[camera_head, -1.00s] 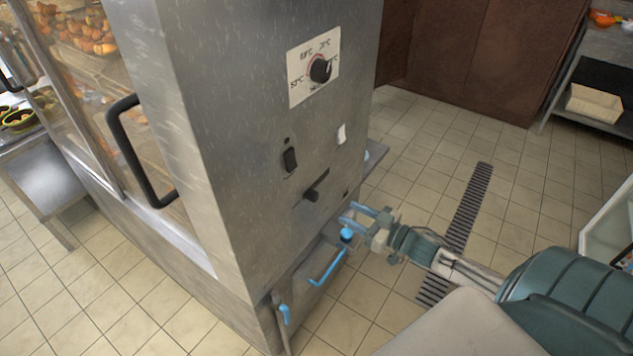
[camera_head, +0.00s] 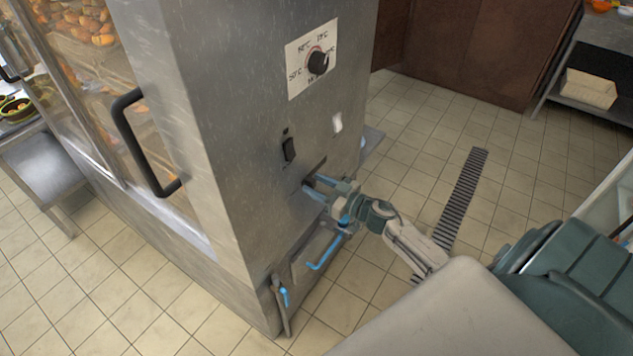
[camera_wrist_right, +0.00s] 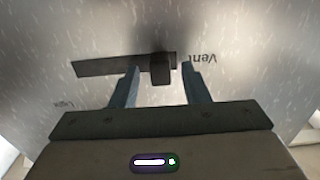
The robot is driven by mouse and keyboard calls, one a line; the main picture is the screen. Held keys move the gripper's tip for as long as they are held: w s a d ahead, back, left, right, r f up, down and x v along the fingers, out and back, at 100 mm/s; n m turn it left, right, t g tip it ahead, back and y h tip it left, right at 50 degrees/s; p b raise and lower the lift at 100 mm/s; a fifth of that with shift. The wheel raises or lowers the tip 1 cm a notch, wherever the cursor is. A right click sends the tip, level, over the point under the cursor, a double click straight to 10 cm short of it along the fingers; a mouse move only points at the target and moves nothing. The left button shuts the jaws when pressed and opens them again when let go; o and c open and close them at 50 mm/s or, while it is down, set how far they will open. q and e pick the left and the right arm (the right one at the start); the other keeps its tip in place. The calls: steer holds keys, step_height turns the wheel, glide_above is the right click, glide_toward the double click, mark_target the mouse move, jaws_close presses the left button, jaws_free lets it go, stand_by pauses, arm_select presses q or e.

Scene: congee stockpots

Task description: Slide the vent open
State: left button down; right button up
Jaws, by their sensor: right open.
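The vent slider is a dark knob (camera_wrist_right: 160,70) in a dark horizontal slot (camera_wrist_right: 95,66) on the steel cabinet's side panel. In the right wrist view the knob sits near the end of the slot beside the upside-down "Vent" label (camera_wrist_right: 201,59). My right gripper (camera_head: 310,187) is open at the panel, and in the wrist view its two blue fingers (camera_wrist_right: 159,80) lie either side of the knob with gaps showing. In the head view the gripper partly hides the slider. My left gripper is not in view.
The steel cabinet (camera_head: 240,120) carries a temperature dial (camera_head: 318,62), a black switch (camera_head: 289,149) and a white switch (camera_head: 337,123) above the slot. Blue handles (camera_head: 325,252) are below my right gripper. A black door handle (camera_head: 135,140) is at left. Tiled floor lies open at right.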

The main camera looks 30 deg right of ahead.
mark_target(324, 160)
steer(key=shift+w+a, duration=0.15)
steer(key=shift+w, duration=0.1)
jaws_close()
steer(key=w+d, duration=0.1)
steer(key=d, duration=0.1)
steer(key=w+d, duration=0.1)
steer(key=d, duration=0.2)
steer(key=w+d+b, duration=0.1)
steer(key=d, duration=0.2)
steer(key=shift+w+d, duration=0.25)
steer(key=shift+r, duration=0.1)
steer(key=shift+c, duration=1.1)
jaws_free()
steer(key=shift+d, duration=0.1)
steer(key=shift+o, duration=1.1)
steer(key=shift+d, duration=0.1)
